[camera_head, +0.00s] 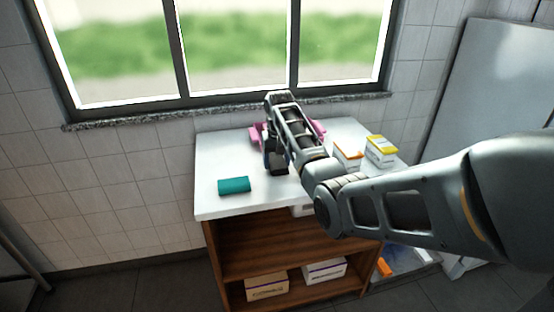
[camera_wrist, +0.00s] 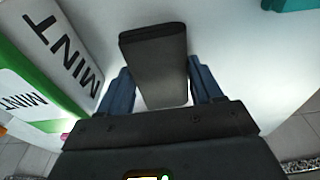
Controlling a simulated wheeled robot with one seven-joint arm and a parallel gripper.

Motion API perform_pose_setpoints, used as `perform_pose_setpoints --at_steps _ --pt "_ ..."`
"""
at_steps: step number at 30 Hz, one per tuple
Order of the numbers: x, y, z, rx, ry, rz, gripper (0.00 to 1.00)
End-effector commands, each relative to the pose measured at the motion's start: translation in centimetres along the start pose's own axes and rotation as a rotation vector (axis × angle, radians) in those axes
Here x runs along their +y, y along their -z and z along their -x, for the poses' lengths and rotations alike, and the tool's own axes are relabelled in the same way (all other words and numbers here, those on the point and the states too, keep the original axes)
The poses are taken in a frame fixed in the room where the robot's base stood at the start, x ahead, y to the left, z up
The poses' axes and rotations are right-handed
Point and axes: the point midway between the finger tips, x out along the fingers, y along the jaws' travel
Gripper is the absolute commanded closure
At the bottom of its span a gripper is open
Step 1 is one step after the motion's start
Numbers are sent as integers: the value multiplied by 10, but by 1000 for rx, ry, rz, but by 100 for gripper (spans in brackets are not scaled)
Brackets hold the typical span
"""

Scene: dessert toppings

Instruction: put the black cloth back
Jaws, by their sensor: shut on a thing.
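The black cloth is a small folded dark block (camera_wrist: 155,65) between my gripper's two blue fingers in the wrist view. My gripper (camera_wrist: 158,74) is shut on it. In the head view my gripper (camera_head: 275,156) is over the middle of the white tabletop (camera_head: 215,155), and the dark cloth (camera_head: 279,171) shows just below it. I cannot tell whether the cloth touches the tabletop.
A teal folded item (camera_head: 234,185) lies at the front left of the tabletop. An orange-topped box (camera_head: 347,155) and a yellow-topped box (camera_head: 381,151) stand at the right. Pink items (camera_head: 257,134) are partly hidden behind my arm. Green-and-white MINT boxes (camera_wrist: 50,60) are close beside my gripper.

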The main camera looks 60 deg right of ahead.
Motion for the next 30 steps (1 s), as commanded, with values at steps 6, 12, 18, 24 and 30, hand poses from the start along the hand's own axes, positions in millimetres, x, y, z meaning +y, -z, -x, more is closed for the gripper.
perform_pose_setpoints --at_steps 6,12,18,24,30 --pt "0 0 0 0 0 0 64" --pt "0 0 -3 0 0 0 26" --pt "0 0 -3 0 0 0 10" --pt "0 0 -2 0 0 0 10" --pt "0 1 13 3 1 0 10"
